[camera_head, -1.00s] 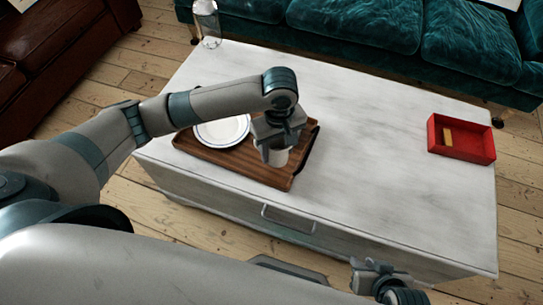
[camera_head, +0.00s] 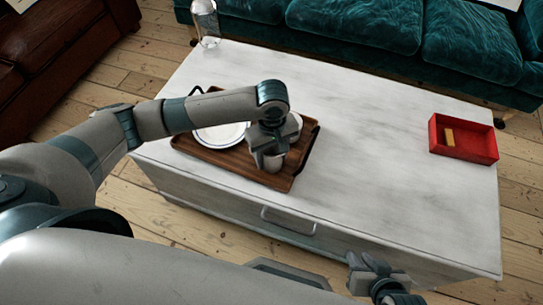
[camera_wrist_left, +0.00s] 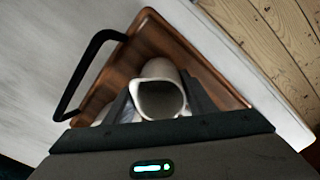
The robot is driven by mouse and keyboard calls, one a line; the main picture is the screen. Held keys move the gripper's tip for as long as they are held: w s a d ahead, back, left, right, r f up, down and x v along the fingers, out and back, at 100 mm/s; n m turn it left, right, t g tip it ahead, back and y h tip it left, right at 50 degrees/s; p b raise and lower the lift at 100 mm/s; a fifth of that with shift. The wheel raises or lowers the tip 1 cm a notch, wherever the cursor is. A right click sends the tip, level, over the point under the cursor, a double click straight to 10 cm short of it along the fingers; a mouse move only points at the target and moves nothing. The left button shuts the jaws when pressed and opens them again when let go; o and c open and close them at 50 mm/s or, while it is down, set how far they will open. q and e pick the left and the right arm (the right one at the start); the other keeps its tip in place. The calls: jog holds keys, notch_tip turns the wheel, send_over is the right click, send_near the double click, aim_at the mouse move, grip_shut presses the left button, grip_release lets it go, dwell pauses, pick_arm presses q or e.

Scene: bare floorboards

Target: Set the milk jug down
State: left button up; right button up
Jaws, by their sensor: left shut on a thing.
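The milk jug (camera_head: 273,163) is pale and mostly hidden under my left gripper in the head view. In the left wrist view the jug (camera_wrist_left: 160,97) shows its open rim, with a finger on either side. My left gripper (camera_head: 267,154) is shut on it, over the near right part of the brown wooden tray (camera_head: 225,160). I cannot tell whether the jug's base touches the tray. My right gripper (camera_head: 370,275) is by the near side of the table, its jaws unclear.
A white plate (camera_head: 222,134) lies on the tray, left of the jug. The tray has a dark handle (camera_wrist_left: 88,67). A red box (camera_head: 463,152) with a small tan block stands at the right of the marble table (camera_head: 370,130). A glass bottle (camera_head: 205,22) is at the back left.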

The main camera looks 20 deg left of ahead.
jog(key=shift+s, duration=0.2)
pick_arm(q)
jog(key=o, duration=1.2)
pick_arm(e)
jog(key=shift+s+d, duration=0.1)
jog(key=shift+f, duration=0.15)
pick_arm(q)
notch_tip(320, 180, up, 12)
jog(key=p, duration=0.3)
pick_arm(e)
jog(key=s+d+g, duration=0.1)
jog(key=s+d+g+h, duration=0.1)
jog(key=d, duration=0.1)
jog(key=shift+d, duration=0.25)
